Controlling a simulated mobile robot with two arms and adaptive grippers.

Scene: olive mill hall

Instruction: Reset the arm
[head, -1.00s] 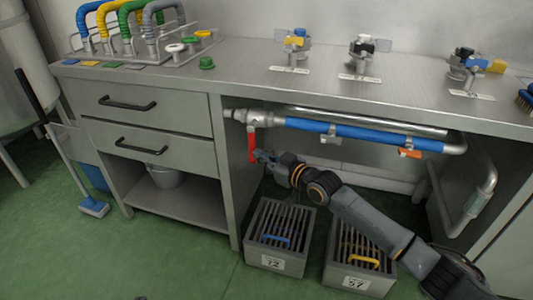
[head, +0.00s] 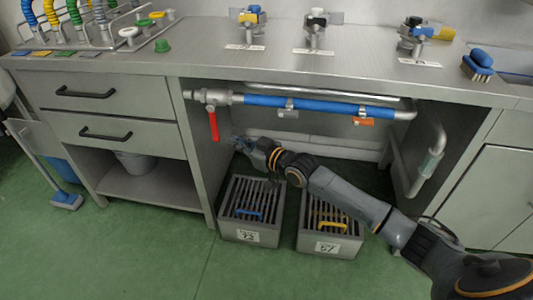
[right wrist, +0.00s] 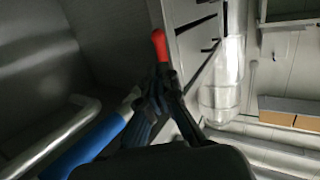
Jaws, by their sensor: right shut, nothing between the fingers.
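My right gripper (head: 238,143) is shut and empty in the open bay under the steel counter. My right arm reaches in from the lower right. The red valve lever (head: 213,124) hangs down from the pipe's left end, just left of the fingertips, with a small gap between them in the head view. In the right wrist view the closed fingers (right wrist: 161,82) point at the red lever (right wrist: 160,46), which shows just beyond the tips; I cannot tell the depth gap there. My left gripper is out of view.
A blue-sleeved pipe (head: 325,106) with an orange tab (head: 363,121) runs above my forearm. Two slatted crates, left (head: 240,235) and right (head: 330,247), stand on the floor below it. The counter (head: 285,66) overhangs. Green floor in front is free.

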